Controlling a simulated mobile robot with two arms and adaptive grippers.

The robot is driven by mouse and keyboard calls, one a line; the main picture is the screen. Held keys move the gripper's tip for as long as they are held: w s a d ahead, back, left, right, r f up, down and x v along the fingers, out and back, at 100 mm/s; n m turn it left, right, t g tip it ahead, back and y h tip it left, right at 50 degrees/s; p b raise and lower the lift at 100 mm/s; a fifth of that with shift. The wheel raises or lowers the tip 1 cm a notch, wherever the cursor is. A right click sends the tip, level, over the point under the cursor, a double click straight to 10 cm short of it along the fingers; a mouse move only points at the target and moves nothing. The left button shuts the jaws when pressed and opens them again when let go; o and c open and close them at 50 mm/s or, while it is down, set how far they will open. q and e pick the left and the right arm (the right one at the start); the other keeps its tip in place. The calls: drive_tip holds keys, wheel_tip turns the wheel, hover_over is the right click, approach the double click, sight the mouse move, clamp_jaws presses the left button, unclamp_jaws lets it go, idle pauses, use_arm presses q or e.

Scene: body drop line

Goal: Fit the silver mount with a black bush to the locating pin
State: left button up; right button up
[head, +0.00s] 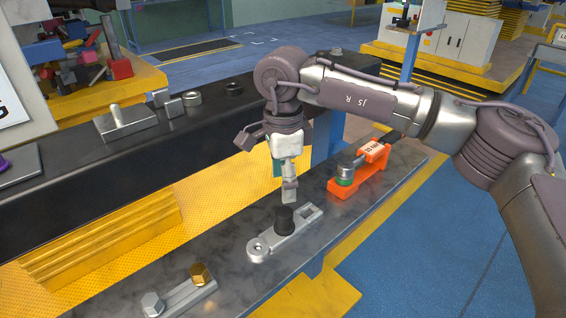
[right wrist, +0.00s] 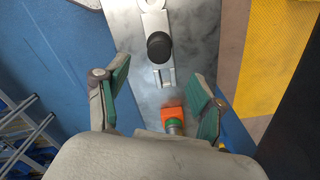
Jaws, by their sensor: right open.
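The silver mount (head: 265,245) lies flat on the grey metal shelf, with a ring at its near end and a slot at its far end. Its black bush (head: 284,218) stands upright in the middle. My right gripper (head: 289,190) hangs above the mount's far end, apart from it. In the right wrist view its green-padded fingers (right wrist: 158,95) are spread and empty, with the mount (right wrist: 153,15) and bush (right wrist: 159,46) beyond the fingertips. A silver plate with an upright pin (head: 116,116), seemingly the locating pin, sits on the dark beam. My left gripper is out of view.
An orange fixture (head: 368,172) with a green ring stands right of the mount; it also shows between the fingers (right wrist: 173,117). A bar with silver and brass hex bolts (head: 180,297) lies nearer. Dark nuts (head: 234,88) and small metal parts sit on the beam (head: 110,165).

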sight(283, 212)
wheel_tip(283, 212, down, 10)
drive_tip(key=shift+p, duration=0.95)
clamp_jaws()
drive_tip(key=c, duration=0.6)
unclamp_jaws()
clamp_jaws()
drive_tip(key=shift+r+p, duration=1.3)
drive_tip(key=shift+r, duration=2.25)
